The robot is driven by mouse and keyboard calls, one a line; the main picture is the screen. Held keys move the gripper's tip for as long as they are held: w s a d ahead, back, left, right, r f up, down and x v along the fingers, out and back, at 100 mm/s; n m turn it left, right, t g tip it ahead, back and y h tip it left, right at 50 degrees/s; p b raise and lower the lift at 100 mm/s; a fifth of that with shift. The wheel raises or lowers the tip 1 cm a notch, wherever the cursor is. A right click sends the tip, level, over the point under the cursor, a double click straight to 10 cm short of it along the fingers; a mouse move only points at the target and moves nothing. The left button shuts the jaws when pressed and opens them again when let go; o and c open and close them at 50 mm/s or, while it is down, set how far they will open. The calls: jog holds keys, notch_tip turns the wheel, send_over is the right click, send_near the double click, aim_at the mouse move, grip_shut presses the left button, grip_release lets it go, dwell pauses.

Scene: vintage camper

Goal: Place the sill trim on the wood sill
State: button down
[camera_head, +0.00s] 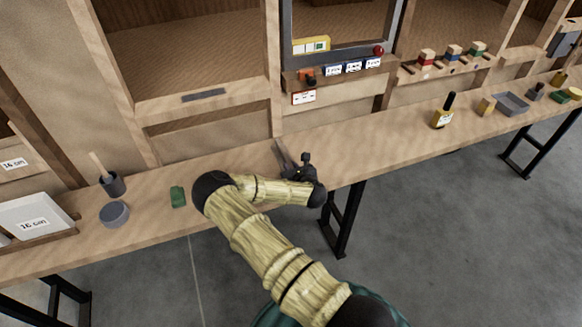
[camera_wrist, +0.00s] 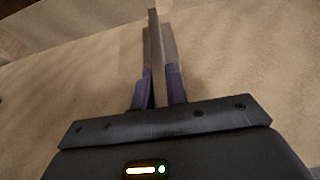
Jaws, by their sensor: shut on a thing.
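A thin grey strip, which looks like the sill trim (camera_head: 281,150), is held in my gripper (camera_head: 296,165) above the middle of the bench. In the wrist view, the trim (camera_wrist: 154,45) stands between the two dark fingers (camera_wrist: 159,88) and extends well past their tips. My gripper is shut on it. The wood sill (camera_head: 160,108) runs under the large opening at upper left, up and left of my gripper. A flat dark grey strip or mark (camera_head: 203,95) shows on the sill; I cannot tell which. My arm hides part of the bench's front edge.
The long wooden bench (camera_head: 150,205) carries a green block (camera_head: 178,196), a grey round piece (camera_head: 114,214) and a dark cup with a stick (camera_head: 112,184) at left. A shelf (camera_head: 345,80) with labelled items is behind.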

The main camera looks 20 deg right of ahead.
jog(key=shift+f, duration=0.15)
jog(key=c, duration=1.4)
grip_release()
jog(key=shift+r, duration=0.3)
jog(key=shift+s, duration=0.3)
jog(key=v, duration=1.1)
jog(key=shift+s+b, duration=0.2)
jog(key=shift+b, duration=0.2)
jog(key=shift+d+r, duration=0.1)
jog(key=shift+r, duration=0.05)
